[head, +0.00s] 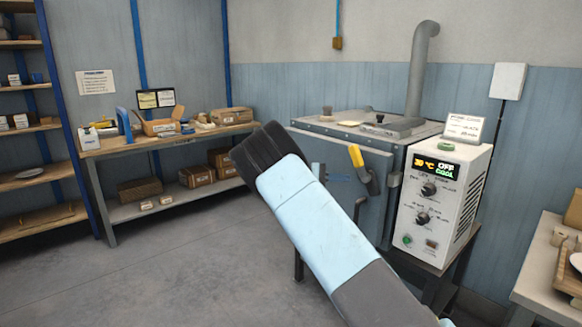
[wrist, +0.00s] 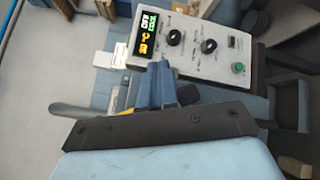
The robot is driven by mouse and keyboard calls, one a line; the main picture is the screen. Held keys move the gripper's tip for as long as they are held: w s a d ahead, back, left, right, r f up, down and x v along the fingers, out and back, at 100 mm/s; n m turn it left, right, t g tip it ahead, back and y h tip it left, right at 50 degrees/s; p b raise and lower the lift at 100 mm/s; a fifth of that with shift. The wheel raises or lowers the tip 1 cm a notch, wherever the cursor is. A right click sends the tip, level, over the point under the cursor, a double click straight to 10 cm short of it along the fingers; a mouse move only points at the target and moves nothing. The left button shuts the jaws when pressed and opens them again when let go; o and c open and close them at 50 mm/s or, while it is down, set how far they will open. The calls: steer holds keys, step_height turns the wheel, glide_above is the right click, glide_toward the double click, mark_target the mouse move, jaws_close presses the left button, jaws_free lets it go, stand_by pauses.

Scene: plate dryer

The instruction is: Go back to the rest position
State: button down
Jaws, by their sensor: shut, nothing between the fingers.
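My arm rises from the bottom right of the head view, across the front of the dryer (head: 345,160). Its dark end is near the dryer's left side, and the fingers cannot be made out clearly there. In the wrist view, my gripper (wrist: 161,72) shows as two blue fingers close together, shut and empty. A gap between handle and arm shows in the picture; depth is unclear.
A white control box (head: 440,205) with a lit display and knobs stands right of the dryer; it also shows in the wrist view (wrist: 195,45). A workbench (head: 160,139) with boxes is at the back left. A table (head: 540,275) is at the right edge. Left floor is clear.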

steer(key=s+d+r+m+y, duration=0.1)
steer(key=s+d+r+y, duration=0.3)
steer(key=s+d+y, duration=0.4)
steer(key=s+d+r+m+y, duration=0.1)
steer(key=s+d+r+y, duration=0.3)
steer(key=s, duration=0.6)
steer(key=s+a+r+t+y, duration=0.1)
steer(key=s+a+t+y, duration=0.1)
steer(key=s, duration=0.7)
steer(key=s+a+r+t+y, duration=0.1)
steer(key=s+a+t+y, duration=0.1)
steer(key=s, duration=0.8)
steer(key=s+a+r+m+t+y, duration=0.1)
steer(key=s+t, duration=0.3)
steer(key=s, duration=0.6)
steer(key=shift+s+a+r+y, duration=0.25)
steer(key=shift+a+r+y, duration=0.15)
steer(key=shift+r+y, duration=0.15)
